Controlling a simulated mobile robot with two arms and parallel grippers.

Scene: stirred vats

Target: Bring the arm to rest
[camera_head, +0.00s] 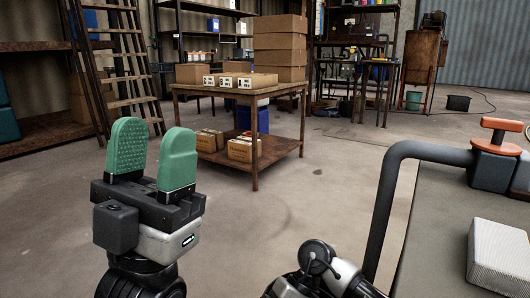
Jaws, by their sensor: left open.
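My left gripper (152,158) stands upright at the lower left of the head view, its two green finger pads pointing up. The pads are apart and nothing is between them. It is in free air, in front of and to the left of the wooden table. Part of a black and white arm of mine (322,270) shows at the bottom middle; no fingers show on it. My right gripper is not in view.
A wooden table (222,90) with boxes stands beyond the gripper. A wooden ladder (112,65) leans at the left. A dark bent pipe (386,195) and a grey surface (437,230) with a white block (498,258) are at the right. Open floor lies between.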

